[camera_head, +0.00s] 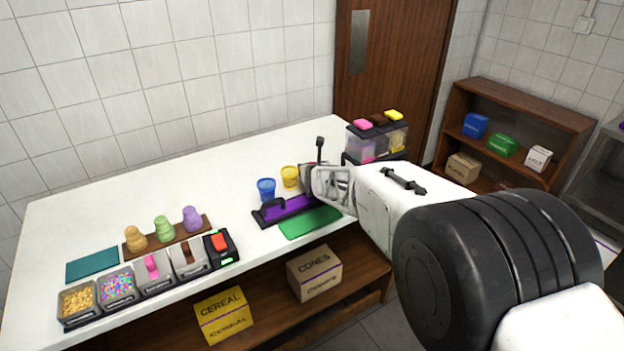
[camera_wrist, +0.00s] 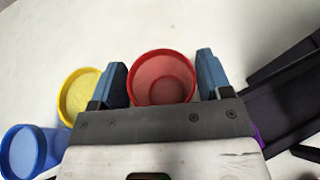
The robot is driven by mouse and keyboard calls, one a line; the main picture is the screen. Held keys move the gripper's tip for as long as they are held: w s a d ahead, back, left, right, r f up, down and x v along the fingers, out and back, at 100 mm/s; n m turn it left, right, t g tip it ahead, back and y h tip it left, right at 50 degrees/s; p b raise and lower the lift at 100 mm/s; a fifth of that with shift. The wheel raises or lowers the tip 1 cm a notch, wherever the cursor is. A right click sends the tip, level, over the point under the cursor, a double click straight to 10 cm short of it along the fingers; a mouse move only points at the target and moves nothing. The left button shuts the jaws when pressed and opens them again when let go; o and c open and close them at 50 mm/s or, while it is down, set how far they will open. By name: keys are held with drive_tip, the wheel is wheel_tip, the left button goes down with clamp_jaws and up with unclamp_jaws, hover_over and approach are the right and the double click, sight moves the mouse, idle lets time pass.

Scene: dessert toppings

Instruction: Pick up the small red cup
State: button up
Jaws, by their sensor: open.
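The small red cup (camera_wrist: 162,85) stands upright on the white counter in the wrist view, its open mouth facing the camera. My gripper (camera_wrist: 161,66) is open, with one blue-grey finger on each side of the cup. The left finger is close to the rim and the right finger has a small gap; I cannot tell whether either touches. In the head view my gripper (camera_head: 308,174) is low over the counter, and the red cup is hidden behind it.
A yellow cup (camera_wrist: 78,98) and a blue cup (camera_wrist: 24,150) stand just left of my gripper. A dark tray with a purple inside (camera_head: 285,208) and a green mat (camera_head: 310,222) lie in front. Clear bins (camera_head: 375,142) stand right. The counter's left back is clear.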

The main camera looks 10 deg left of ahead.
drive_tip(key=shift+c, duration=0.3)
drive_tip(key=c, duration=0.6)
drive_tip(key=shift+r, duration=0.15)
drive_tip(key=shift+r, duration=0.8)
drive_tip(key=shift+s+d+r, duration=0.1)
drive_tip(key=shift+s+r, duration=0.1)
drive_tip(key=shift+r, duration=0.25)
drive_tip(key=shift+s+d+r, duration=0.1)
drive_tip(key=shift+s+r, duration=0.05)
drive_tip(key=shift+r, duration=0.25)
drive_tip(key=shift+s+d+r, duration=0.25)
drive_tip(key=shift+s+d, duration=0.8)
drive_tip(key=shift+s, duration=1.25)
drive_tip(key=shift+s+d+r, duration=0.2)
drive_tip(key=shift+s+d, duration=0.9)
drive_tip(key=shift+s, duration=1.15)
drive_tip(key=shift+s+d+r, duration=0.25)
drive_tip(key=shift+s+d, duration=0.8)
drive_tip(key=shift+s, duration=1.25)
